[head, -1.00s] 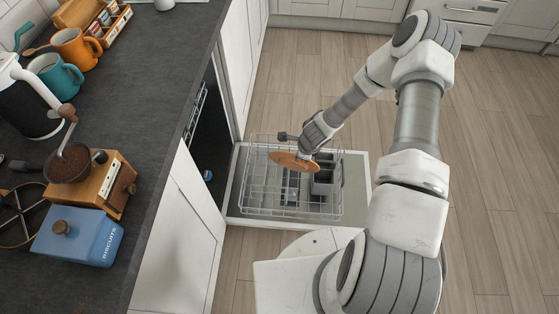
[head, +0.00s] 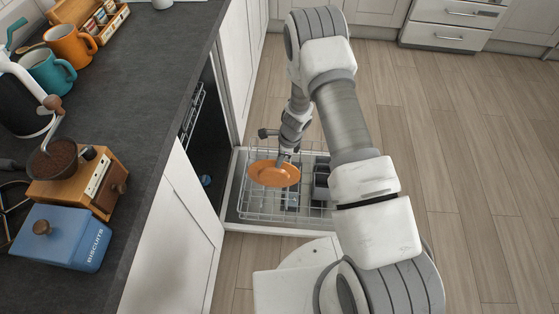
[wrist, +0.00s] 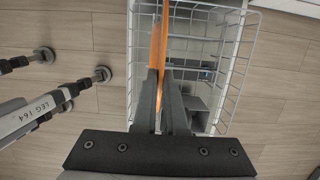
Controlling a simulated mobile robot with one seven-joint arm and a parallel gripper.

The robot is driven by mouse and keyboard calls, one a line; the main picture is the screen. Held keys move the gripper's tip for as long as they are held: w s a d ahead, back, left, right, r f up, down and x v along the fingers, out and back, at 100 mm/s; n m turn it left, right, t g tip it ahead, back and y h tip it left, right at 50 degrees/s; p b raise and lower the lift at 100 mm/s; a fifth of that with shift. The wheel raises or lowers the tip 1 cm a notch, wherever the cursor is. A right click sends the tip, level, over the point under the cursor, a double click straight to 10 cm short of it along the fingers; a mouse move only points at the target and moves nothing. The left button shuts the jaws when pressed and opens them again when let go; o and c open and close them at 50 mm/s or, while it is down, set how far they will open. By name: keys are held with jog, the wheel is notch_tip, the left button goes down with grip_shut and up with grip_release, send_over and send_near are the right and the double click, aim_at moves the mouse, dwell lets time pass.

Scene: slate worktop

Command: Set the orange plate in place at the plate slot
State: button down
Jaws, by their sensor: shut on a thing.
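The orange plate (head: 274,174) is held at its edge by my gripper (head: 284,157), over the pulled-out dishwasher rack (head: 238,207). In the wrist view the plate (wrist: 157,47) shows nearly edge-on between the two fingers of my gripper (wrist: 161,75), which are shut on it. The wire rack (wrist: 239,62) lies below and around the plate in that view. I cannot tell whether the plate touches the rack's wires. The plate slot itself cannot be made out among the wires.
A grey cutlery basket (head: 321,180) stands in the rack's right part. The open dishwasher door (head: 233,226) lies beneath the rack. The worktop (head: 150,75) at left carries mugs, a grinder and a blue biscuit tin (head: 62,237). Floor to the right is clear.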

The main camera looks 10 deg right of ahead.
jog(key=b, duration=1.1)
send_over(279, 187)
jog(key=d+x, duration=0.1)
jog(key=x, duration=0.7)
jog(key=d+x, duration=0.1)
jog(key=x, duration=0.3)
jog(key=shift+d+f, duration=0.4)
jog(key=shift+f, duration=0.05)
jog(key=c, duration=0.9)
grip_release()
jog(key=p+v, duration=0.5)
jog(key=v, duration=1.2)
jog(key=shift+s+r, duration=0.15)
jog(key=shift+r, duration=0.05)
jog(key=shift+r, duration=0.1)
